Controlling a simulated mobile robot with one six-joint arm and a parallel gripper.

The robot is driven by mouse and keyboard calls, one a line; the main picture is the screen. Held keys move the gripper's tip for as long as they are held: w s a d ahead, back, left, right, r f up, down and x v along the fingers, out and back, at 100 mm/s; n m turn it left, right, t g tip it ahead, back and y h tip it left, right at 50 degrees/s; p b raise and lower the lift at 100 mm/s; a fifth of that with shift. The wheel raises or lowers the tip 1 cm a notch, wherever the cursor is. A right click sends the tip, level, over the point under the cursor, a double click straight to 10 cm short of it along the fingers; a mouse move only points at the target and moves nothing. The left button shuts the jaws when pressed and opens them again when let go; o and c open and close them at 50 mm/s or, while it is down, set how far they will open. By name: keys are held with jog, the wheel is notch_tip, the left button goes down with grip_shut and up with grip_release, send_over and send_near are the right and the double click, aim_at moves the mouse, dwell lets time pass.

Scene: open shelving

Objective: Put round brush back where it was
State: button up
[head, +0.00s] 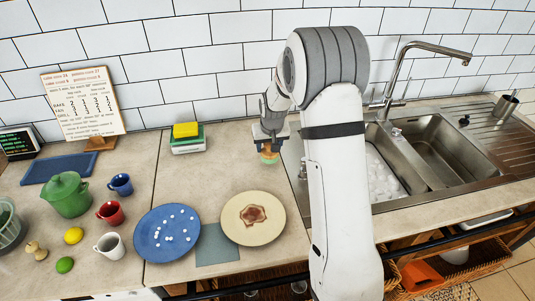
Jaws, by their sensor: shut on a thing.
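My gripper (269,146) points down above the back of the counter, left of the sink. It is shut on the round brush (269,157), which shows a greenish part and a tan part below the fingers. The brush is small in the picture, and I cannot tell whether it touches the counter. A yellow sponge (186,129) lies on a green and white block (188,145) to the left of the gripper.
A cream plate with a brown stain (273,230) and a blue plate with white bits (150,235) lie in front. A steel sink (437,150) with a tall faucet (400,75) is at right. Mugs (110,212) and a green pot (67,197) stand at left.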

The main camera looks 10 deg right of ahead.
aim_at(269, 153)
jog(key=shift+f+p, duration=0.3)
jog(key=shift+f, duration=1.55)
jog(key=shift+f, duration=0.1)
jog(key=o, duration=1.1)
jog(key=shift+r, duration=0.25)
jog(key=b+v, duration=0.1)
jog(key=v, duration=1)
jog(key=shift+s+r+b, duration=0.25)
jog(key=shift+r+b, duration=0.05)
jog(key=s+r, duration=0.4)
jog(key=s, duration=1.1)
jog(key=s+r, duration=0.4)
jog(key=s, duration=1.2)
jog(key=shift+a+g, duration=0.15)
jog(key=shift+g, duration=0.15)
